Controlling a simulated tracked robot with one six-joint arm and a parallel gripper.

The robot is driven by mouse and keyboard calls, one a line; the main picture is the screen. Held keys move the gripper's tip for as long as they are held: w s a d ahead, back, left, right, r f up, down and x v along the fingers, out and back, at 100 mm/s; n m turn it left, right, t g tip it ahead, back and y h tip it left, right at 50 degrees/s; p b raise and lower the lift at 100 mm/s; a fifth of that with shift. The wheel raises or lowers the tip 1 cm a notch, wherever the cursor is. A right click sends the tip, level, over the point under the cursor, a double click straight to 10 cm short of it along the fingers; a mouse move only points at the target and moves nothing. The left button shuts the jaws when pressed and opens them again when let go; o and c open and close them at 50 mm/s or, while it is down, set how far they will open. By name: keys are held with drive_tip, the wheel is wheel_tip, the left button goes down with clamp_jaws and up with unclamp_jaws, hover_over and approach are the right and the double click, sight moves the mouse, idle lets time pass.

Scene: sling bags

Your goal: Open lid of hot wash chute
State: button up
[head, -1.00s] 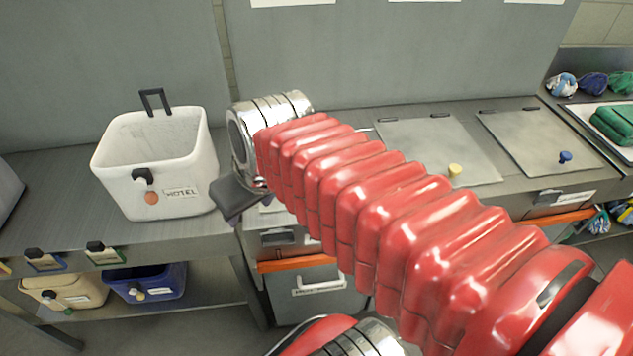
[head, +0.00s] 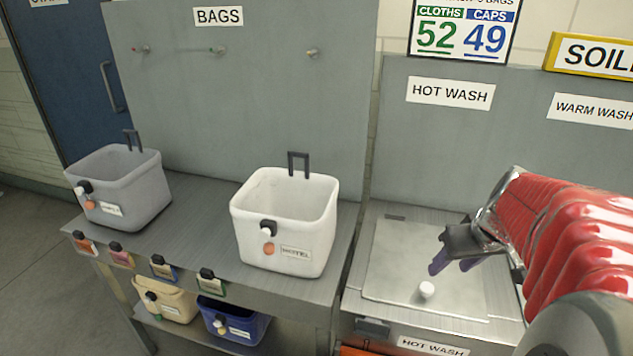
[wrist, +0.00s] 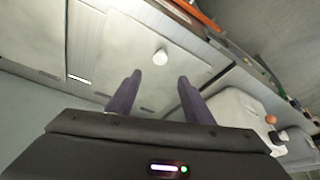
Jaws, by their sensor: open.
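The hot wash chute lid (head: 390,270) is a flat grey metal panel, lying closed in the counter below the HOT WASH sign (head: 450,92). A round white knob (head: 427,290) stands near its front edge. My gripper (head: 454,265) is open and empty above the right part of the lid, its dark purple fingers apart from the knob. The wrist view shows the lid (wrist: 145,35) and the knob (wrist: 160,57) beyond and between the two open fingertips (wrist: 160,88). My arm hides the counter to the right.
A white bag (head: 285,225) labelled HOTEL stands on the counter left of the lid. A grey bag (head: 125,190) is farther left. Beige (head: 165,300) and blue (head: 235,322) bins sit on the shelf below. An upright grey panel (head: 520,140) rises behind the chute.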

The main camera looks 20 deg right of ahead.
sight(426, 287)
drive_tip(key=shift+f, duration=0.1)
drive_tip(key=x, duration=1.3)
drive_tip(key=shift+w+f, duration=0.15)
drive_tip(key=shift+f, duration=0.15)
drive_tip(key=shift+c, duration=0.6)
clamp_jaws()
drive_tip(key=shift+a, duration=0.15)
